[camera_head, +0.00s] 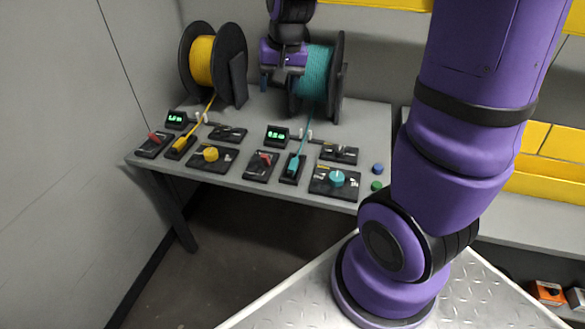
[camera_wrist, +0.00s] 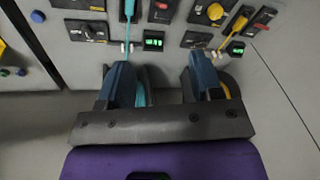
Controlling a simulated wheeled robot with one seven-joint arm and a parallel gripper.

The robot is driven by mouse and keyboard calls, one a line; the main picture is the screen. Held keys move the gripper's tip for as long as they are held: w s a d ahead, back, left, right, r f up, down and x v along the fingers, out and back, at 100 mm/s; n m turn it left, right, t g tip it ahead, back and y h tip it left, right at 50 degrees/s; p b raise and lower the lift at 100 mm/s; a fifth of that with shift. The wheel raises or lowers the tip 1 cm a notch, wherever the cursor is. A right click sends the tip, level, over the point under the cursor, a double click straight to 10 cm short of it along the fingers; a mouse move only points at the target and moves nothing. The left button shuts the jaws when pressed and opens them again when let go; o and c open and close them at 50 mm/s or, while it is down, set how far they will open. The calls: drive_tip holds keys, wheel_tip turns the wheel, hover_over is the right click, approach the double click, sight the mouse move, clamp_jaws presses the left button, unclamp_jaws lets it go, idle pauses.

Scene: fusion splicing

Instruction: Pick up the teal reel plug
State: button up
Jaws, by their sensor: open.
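The teal reel plug (camera_head: 293,165) rests in a narrow black holder on the grey table, with its teal cable running back to the teal reel (camera_head: 316,75). In the wrist view the plug (camera_wrist: 128,9) is at the top edge, partly cut off. My gripper (camera_wrist: 162,68) has its two dark fingers spread, with nothing held between them. In the head view my gripper is up at the teal reel, behind and above the plug, and its fingertips are hard to make out. The plug and the gripper are well apart.
A yellow reel (camera_head: 203,61) with a yellow plug (camera_head: 181,144) stands to the left. Black panels with a yellow knob (camera_head: 210,153), a teal knob (camera_head: 337,178), red levers and green displays (camera_head: 277,134) surround the plugs. Blue and green buttons (camera_head: 377,186) are at the table's right.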

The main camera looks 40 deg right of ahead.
drive_tip(key=w+d+f+m+g, duration=0.1)
drive_tip(key=w+d+f, duration=0.1)
drive_tip(key=f, duration=0.4)
drive_tip(key=w+d+f+m, duration=0.1)
drive_tip(key=w+d+f, duration=0.15)
drive_tip(key=f, duration=0.35)
drive_tip(key=m+g, duration=0.2)
drive_tip(key=m, duration=0.1)
hover_over(292, 168)
wheel_tip(292, 168, down, 12)
drive_tip(key=shift+h, duration=0.3)
wheel_tip(292, 168, down, 5)
drive_tip(key=shift+s+f, duration=0.15)
drive_tip(key=shift+w+f, duration=0.2)
drive_tip(key=shift+f, duration=2.85)
drive_tip(key=c, duration=1.1)
drive_tip(key=shift+r, duration=0.1)
